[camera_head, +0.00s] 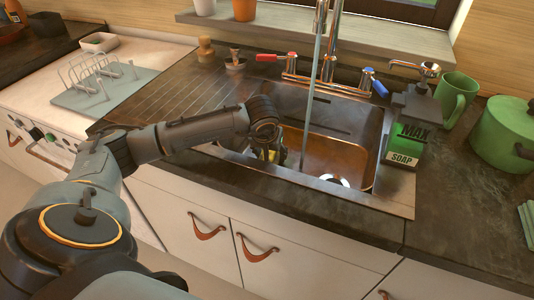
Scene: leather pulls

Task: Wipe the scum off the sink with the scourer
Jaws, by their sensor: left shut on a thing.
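The metal sink (345,158) is set into the dark counter, and its basin has a brownish-orange tint. I cannot tell scum from reflection there. My left arm reaches in from the left, and its gripper (266,150) is down inside the left part of the basin. It is shut on a small yellowish thing, apparently the scourer (272,156), which is mostly hidden by the gripper and the sink's front edge. I cannot tell whether the scourer touches the basin. My right gripper is out of view.
A stream of water (309,105) falls from the tap into the basin, right of my gripper. A soap dispenser (402,150), a green mug (455,98) and a green pot (508,135) stand at the right. The ribbed drainboard (170,100) at left is mostly clear.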

